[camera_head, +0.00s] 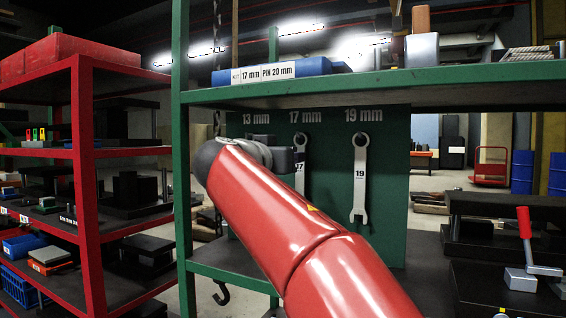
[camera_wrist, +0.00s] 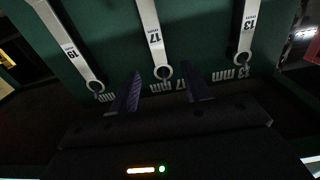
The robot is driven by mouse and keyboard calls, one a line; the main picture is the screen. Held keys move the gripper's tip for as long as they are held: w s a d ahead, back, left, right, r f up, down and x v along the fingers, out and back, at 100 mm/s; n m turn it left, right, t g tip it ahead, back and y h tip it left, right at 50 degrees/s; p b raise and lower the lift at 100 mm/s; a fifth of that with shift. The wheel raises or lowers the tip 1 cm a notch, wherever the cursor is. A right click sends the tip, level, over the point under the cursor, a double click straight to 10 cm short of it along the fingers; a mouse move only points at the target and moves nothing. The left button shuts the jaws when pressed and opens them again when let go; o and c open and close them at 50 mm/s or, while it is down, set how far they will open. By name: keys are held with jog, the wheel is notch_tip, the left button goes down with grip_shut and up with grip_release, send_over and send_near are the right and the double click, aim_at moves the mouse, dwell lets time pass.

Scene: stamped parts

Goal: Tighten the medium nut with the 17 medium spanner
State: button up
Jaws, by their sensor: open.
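The 17 spanner (camera_head: 299,172) hangs from its ring on a green board under the "17 mm" label. My red arm hides its lower part. In the wrist view, which is turned over, the 17 spanner (camera_wrist: 153,35) is in the middle, its ring low in the picture. My gripper (camera_wrist: 163,88) is open, with one dark finger on each side of the line of that ring. I cannot tell how far the fingers are from the ring; nothing is held. In the head view, my gripper (camera_head: 298,156) shows small and dark near the spanner. I cannot make out the medium nut.
The 19 spanner (camera_head: 359,180) hangs to the right on the board (camera_head: 395,190). The 13 spanner (camera_wrist: 246,25) shows in the wrist view. A green shelf (camera_head: 400,82) runs above the board, with a blue box (camera_head: 311,66) on it. A red rack (camera_head: 85,180) stands left.

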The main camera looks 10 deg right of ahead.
aim_at(300, 150)
jog(key=p+x, duration=0.1)
jog(key=x, duration=0.6)
jog(key=shift+d, duration=0.1)
grip_shut()
jog(key=shift+s+r, duration=0.25)
jog(key=shift+r, duration=0.05)
jog(key=shift+a, duration=0.2)
dwell(0.3)
jog(key=shift+s+a+r, duration=0.25)
jog(key=shift+s+r, duration=0.05)
jog(key=shift+s, duration=0.1)
